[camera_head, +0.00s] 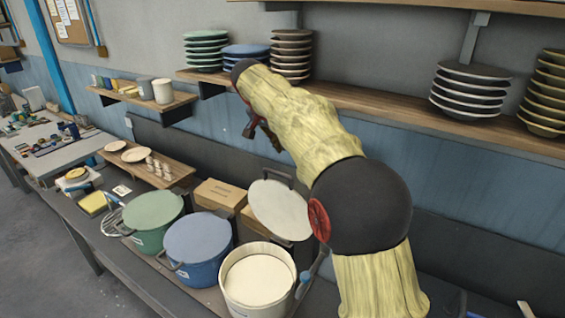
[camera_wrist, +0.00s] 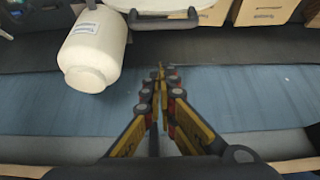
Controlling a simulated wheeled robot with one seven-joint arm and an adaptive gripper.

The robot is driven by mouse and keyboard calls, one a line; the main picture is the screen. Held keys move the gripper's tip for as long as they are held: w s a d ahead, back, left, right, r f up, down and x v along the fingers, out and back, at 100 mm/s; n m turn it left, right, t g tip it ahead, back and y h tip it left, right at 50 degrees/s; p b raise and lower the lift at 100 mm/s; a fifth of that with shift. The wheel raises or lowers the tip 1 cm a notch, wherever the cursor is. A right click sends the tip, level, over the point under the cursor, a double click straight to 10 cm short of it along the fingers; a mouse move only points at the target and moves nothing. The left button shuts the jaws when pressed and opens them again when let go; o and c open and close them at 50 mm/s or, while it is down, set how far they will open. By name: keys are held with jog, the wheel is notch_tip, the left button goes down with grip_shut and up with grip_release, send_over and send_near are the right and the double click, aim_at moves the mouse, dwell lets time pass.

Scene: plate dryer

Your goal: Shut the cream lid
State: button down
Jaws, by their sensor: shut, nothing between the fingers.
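The cream lid (camera_head: 280,210) stands open, tilted up at the back of the cream pot (camera_head: 232,286). Its dark handle (camera_head: 279,177) shows at its upper back edge. The pot's round opening is uncovered, with a pale inside. In the wrist view, part of a pale lid (camera_wrist: 168,5) with a dark handle (camera_wrist: 165,22) shows at the top edge. My gripper (camera_head: 262,130) is in front of the wall, above and behind the lid, apart from it. In the wrist view, its fingers (camera_wrist: 160,76) are together and empty.
A blue pot (camera_head: 198,245) and a green pot (camera_head: 153,215) stand left of the cream pot. Cardboard boxes (camera_head: 220,195) are behind them. A shelf with plate stacks (camera_head: 291,55) runs along the wall. A white labelled container (camera_wrist: 95,48) shows in the wrist view.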

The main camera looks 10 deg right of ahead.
notch_tip(320, 180, down, 8)
jog(key=shift+w+d, duration=0.4)
dwell(0.3)
jog(key=shift+s, duration=0.1)
jog(key=shift+a+f, duration=0.1)
